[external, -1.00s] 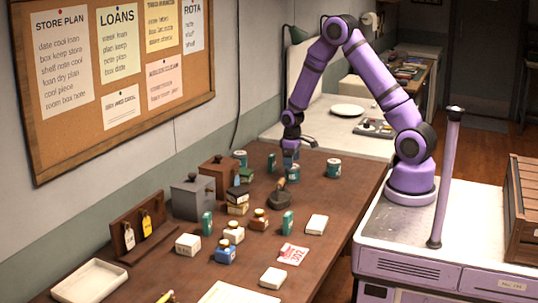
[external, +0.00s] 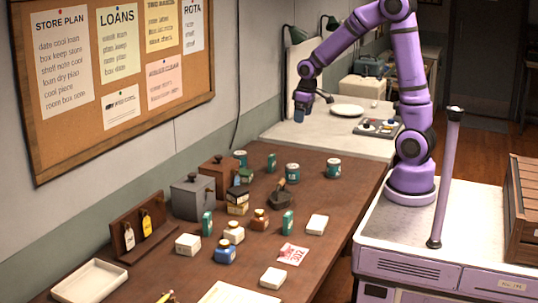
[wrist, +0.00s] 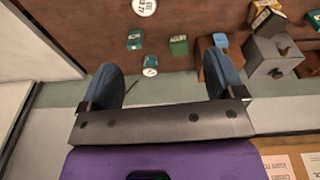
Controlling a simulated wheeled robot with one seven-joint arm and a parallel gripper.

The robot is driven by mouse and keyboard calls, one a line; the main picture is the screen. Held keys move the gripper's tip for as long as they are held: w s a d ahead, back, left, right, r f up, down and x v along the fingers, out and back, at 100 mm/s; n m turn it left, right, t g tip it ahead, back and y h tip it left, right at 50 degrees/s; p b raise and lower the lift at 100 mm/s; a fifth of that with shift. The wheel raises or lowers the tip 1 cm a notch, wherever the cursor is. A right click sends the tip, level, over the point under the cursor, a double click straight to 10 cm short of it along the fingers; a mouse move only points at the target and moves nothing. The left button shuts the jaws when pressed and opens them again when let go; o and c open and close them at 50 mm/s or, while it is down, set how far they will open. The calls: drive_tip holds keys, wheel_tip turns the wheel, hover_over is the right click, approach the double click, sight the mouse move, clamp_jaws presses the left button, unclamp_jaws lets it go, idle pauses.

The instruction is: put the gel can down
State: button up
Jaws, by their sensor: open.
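A teal can with a white band (external: 292,172) stands upright on the brown table, where my gripper was a second ago; I take it for the gel can. In the wrist view, a can with a white lid (wrist: 144,7) at the top edge is probably the same one. My gripper (external: 300,108) is raised above the table's far end, apart from the can. In the wrist view its two blue fingers (wrist: 165,82) are spread with nothing between them.
Other teal cans stand close by, one left (external: 240,157), one right (external: 333,168), with a slimmer teal container (external: 271,162). The white counter (external: 310,130) lies beyond.

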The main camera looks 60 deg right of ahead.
drive_tip(key=s+a+r+t, duration=0.1)
drive_tip(key=s+a+r, duration=0.2)
drive_tip(key=s+r, duration=0.4)
drive_tip(key=s+a+r+t, duration=0.2)
drive_tip(key=s+r, duration=0.5)
drive_tip(key=s, duration=1)
drive_tip(key=shift+s+a+r+m+t, duration=0.15)
drive_tip(key=shift+s+a+m+t, duration=0.15)
drive_tip(key=shift+a, duration=0.5)
drive_tip(key=shift+o, duration=0.4)
drive_tip(key=shift+w, duration=0.1)
